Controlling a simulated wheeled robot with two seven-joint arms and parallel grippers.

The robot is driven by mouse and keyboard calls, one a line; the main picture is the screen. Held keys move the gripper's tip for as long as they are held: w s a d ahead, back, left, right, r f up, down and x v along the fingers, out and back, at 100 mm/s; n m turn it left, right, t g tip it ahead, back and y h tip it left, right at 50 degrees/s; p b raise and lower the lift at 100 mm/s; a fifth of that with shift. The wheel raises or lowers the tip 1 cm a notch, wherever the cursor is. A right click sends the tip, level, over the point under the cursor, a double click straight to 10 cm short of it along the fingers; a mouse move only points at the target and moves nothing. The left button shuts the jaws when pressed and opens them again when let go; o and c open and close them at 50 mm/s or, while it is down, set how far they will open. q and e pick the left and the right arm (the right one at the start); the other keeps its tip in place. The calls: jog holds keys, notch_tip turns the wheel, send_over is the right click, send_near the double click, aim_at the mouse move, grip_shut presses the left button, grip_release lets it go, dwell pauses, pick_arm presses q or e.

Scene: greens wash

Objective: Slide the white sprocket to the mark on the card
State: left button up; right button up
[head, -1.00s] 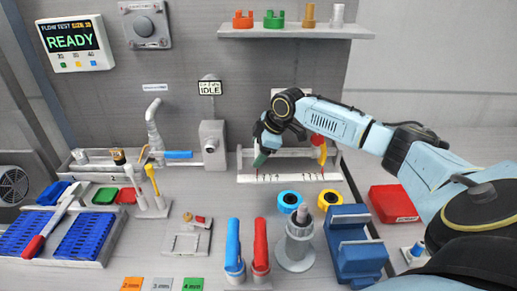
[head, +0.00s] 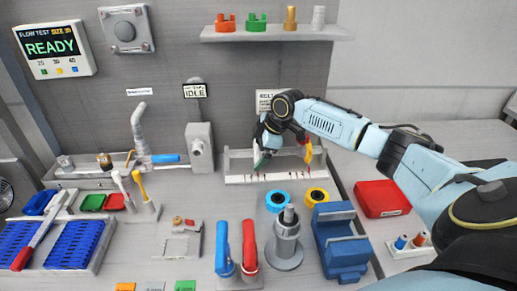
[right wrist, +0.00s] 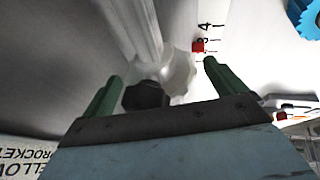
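The white sprocket (right wrist: 180,72) sits on a pale rod in the right wrist view, with a black hub or knob (right wrist: 147,96) in front of it. My right gripper (right wrist: 163,75) is open, with one green finger on each side of the sprocket and a visible gap at both. In the head view the right gripper (head: 263,158) is over the left half of the white rail fixture (head: 290,177), and it hides the sprocket. A card (head: 270,100) stands on the wall behind, partly covered by my arm; its text is unreadable. My left gripper is out of view.
A yellow part (head: 308,151) stands at the fixture's right side. The wrist view shows a number scale and a red marker (right wrist: 198,46) beside the rod. Blue (head: 278,201) and yellow (head: 316,197) rings and a grey post (head: 286,245) stand in front. A red box (head: 382,198) lies right.

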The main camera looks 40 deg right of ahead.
jog(key=shift+r, duration=0.1)
jog(key=p+v, duration=0.1)
jog(key=v, duration=1.2)
jog(key=shift+s+r, duration=0.1)
